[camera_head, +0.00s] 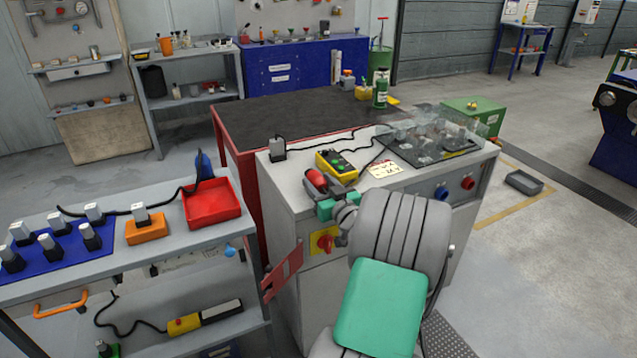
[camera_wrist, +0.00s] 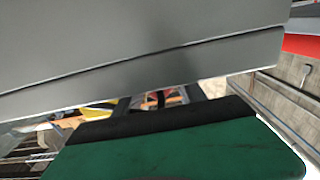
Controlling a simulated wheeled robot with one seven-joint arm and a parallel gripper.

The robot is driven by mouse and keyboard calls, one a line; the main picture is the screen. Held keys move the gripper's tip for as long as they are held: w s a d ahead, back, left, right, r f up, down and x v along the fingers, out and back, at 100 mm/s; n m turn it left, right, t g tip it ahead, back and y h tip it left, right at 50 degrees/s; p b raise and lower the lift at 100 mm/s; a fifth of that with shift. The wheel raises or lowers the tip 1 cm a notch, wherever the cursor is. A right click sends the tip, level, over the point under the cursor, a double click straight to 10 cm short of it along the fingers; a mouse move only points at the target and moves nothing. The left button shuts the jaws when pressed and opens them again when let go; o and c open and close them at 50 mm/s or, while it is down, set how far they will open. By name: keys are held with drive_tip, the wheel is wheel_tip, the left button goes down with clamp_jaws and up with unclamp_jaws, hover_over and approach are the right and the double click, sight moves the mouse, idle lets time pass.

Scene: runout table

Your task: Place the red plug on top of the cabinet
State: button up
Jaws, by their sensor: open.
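The cabinet (camera_head: 288,180) is a light grey box with a yellow and red switch and round buttons on its front. The red plug (camera_head: 316,179), a small red cylinder, shows at the cabinet's front top edge, left of the yellow pendant box. My gripper (camera_head: 329,190), with dark fingers and a green body, is right at the red plug. It is open; I cannot tell whether a finger touches the plug or whether the plug rests on the top. In the wrist view a grey panel (camera_wrist: 130,45) fills the upper part, above my green gripper body; the plug is not clearly visible there.
On the cabinet are a yellow pendant box (camera_head: 338,164), a grey plug with cable (camera_head: 278,146), a paper tag (camera_head: 384,169) and a covered black mat (camera_head: 472,151). Left is a bench with an empty red tray (camera_head: 212,205), an orange block (camera_head: 147,231) and several grey plugs.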

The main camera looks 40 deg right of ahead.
drive_tip(key=b+v, duration=0.1)
drive_tip(key=v, duration=1)
drive_tip(key=shift+s, duration=0.2)
drive_tip(key=shift+a, duration=0.15)
